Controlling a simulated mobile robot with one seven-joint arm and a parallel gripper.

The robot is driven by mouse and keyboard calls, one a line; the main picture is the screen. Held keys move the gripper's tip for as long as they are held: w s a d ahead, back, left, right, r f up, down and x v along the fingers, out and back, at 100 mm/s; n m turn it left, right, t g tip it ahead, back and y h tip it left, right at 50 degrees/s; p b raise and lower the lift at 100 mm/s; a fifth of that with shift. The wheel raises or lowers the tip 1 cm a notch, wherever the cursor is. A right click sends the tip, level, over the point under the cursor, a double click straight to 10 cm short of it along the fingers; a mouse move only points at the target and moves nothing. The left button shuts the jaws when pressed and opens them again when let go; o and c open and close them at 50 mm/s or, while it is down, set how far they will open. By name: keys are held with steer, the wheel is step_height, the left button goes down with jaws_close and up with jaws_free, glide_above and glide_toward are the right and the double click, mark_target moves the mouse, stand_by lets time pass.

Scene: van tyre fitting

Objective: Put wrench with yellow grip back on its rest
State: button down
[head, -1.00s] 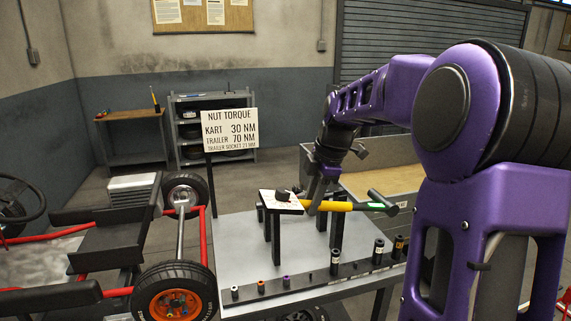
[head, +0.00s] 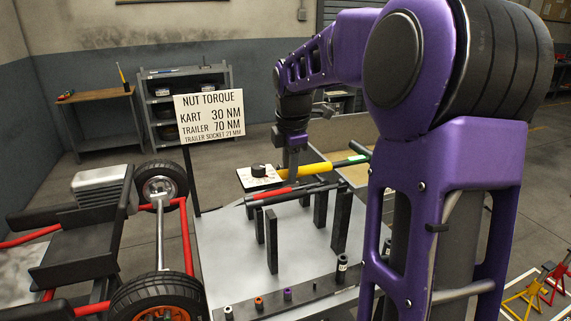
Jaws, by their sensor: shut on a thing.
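The wrench with yellow grip (head: 318,169) is held roughly level above the grey bench, in the head view. Its yellow part and green band (head: 357,159) point to the right. My gripper (head: 291,170) comes down from above and is shut on it near its left part; the fingertips are partly hidden. A white plate with a black knob (head: 260,176) shows just left of the gripper. Black upright rest posts (head: 271,241) stand on the bench below. A red-handled wrench (head: 282,193) lies across posts just below and in front of the yellow grip.
A row of sockets (head: 287,295) stands along the bench's front edge. The torque sign (head: 209,117) rises behind the bench's left corner. The kart's wheel (head: 160,188) and frame are at left. The bench top (head: 232,245) left of the posts is clear.

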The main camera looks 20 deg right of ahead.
steer(key=shift+a+r, duration=0.15)
steer(key=shift+r, duration=0.05)
stand_by(0.3)
steer(key=b+x, duration=0.1)
steer(key=x, duration=0.1)
steer(key=s+b+x, duration=0.1)
steer(key=b+x, duration=0.1)
steer(key=x, duration=0.1)
steer(key=shift+a+f, duration=0.1)
steer(key=shift+f, duration=0.3)
steer(key=shift+p, duration=0.35)
stand_by(1.2)
steer(key=shift+f, duration=0.5)
steer(key=shift+p, duration=0.45)
stand_by(1.9)
steer(key=shift+s+b+x, duration=0.25)
steer(key=shift+b+x, duration=0.45)
steer(key=shift+x, duration=0.45)
steer(key=c, duration=0.5)
jaws_free()
steer(key=shift+s+a+f, duration=0.1)
steer(key=shift+c, duration=0.2)
